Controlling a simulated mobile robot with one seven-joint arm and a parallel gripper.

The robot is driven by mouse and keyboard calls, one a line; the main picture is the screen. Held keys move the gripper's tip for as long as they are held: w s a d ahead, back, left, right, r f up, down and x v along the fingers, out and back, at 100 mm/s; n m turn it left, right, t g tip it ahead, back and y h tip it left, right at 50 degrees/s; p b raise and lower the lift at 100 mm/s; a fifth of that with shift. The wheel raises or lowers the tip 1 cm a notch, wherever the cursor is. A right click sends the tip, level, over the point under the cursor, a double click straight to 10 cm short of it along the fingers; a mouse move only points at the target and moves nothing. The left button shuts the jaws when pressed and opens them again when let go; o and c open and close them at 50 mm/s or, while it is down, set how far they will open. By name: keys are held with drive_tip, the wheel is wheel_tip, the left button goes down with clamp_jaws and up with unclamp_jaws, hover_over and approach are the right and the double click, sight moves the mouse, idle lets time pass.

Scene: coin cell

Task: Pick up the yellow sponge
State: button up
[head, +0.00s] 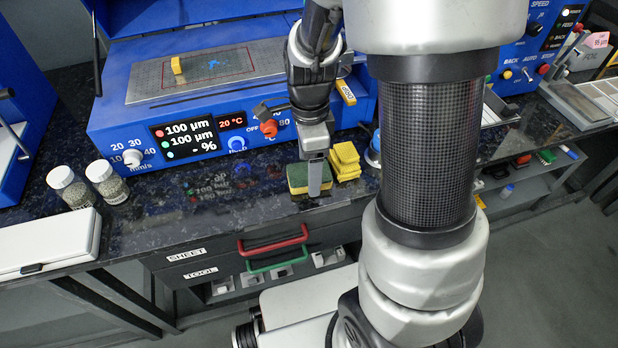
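The other finger is hidden, so I cannot tell whether the gripper touches or grips the sponge. A stack of plain yellow pieces (345,160) stands just right of the sponge, close to the gripper.
A blue coating machine (120,135) with a display stands behind. A small yellow block (177,65) stands on its plate. Two jars (105,182) and a white case (45,243) are at left. Drawers with red (272,240) and green handles are below. Counter left of the sponge is clear.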

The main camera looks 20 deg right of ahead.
drive_tip(key=shift+f, duration=0.7)
drive_tip(key=c, duration=1.1)
wheel_tip(320, 180, up, 10)
drive_tip(key=p, duration=0.3)
drive_tip(key=shift+r, duration=0.1)
drive_tip(key=shift+o, duration=0.8)
drive_tip(key=shift+c, duration=0.5)
drive_tip(key=shift+s, duration=0.1)
